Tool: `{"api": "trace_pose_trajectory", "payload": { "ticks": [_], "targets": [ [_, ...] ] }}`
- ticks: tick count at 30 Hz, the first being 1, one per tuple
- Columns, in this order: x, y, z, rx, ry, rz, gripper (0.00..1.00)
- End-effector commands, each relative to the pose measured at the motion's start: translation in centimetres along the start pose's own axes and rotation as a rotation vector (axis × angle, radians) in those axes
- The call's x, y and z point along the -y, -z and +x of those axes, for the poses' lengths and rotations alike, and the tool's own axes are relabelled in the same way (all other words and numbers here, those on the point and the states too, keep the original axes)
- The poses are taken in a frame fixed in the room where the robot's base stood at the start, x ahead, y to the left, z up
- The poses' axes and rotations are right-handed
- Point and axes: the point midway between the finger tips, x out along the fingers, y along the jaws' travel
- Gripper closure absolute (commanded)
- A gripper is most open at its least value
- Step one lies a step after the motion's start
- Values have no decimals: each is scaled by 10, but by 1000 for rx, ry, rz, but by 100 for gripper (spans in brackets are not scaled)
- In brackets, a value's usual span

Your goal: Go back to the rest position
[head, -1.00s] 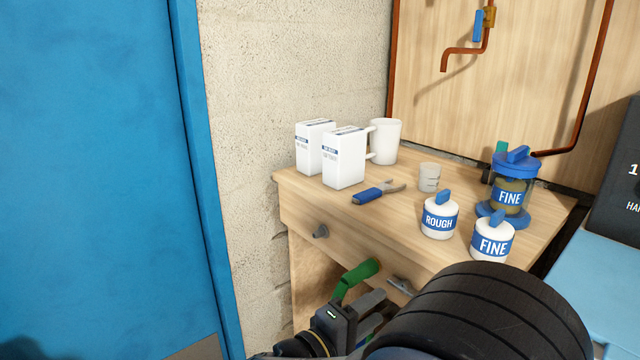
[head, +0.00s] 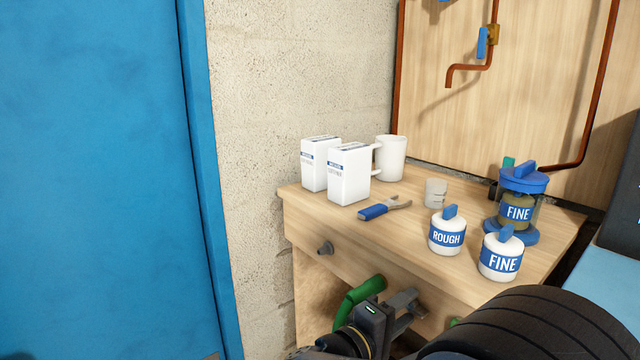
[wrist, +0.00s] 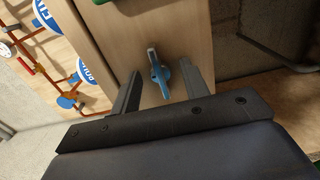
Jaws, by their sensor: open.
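My gripper (head: 404,304) is low in front of the wooden cabinet (head: 300,215), partly hidden by my own dark arm. In the wrist view its two grey fingers (wrist: 160,92) stand apart. A small blue-and-grey fitting (wrist: 161,74) shows between and beyond them against a wooden surface. I see nothing clamped between the fingers, and contact with the fitting cannot be told.
A knob (head: 325,248) sticks out in front. A blue door (head: 95,170) stands left.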

Motion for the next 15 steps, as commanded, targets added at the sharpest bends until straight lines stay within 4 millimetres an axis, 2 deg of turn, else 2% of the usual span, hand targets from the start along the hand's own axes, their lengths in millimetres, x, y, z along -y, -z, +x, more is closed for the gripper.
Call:
{"api": "trace_pose_trajectory", "payload": {
  "ticks": [7, 15],
  "targets": [
    [-1, 1, -15, -4, 1, 1, 57],
    [-1, 2, -54, -6, 1, -1, 57]
  ]
}}
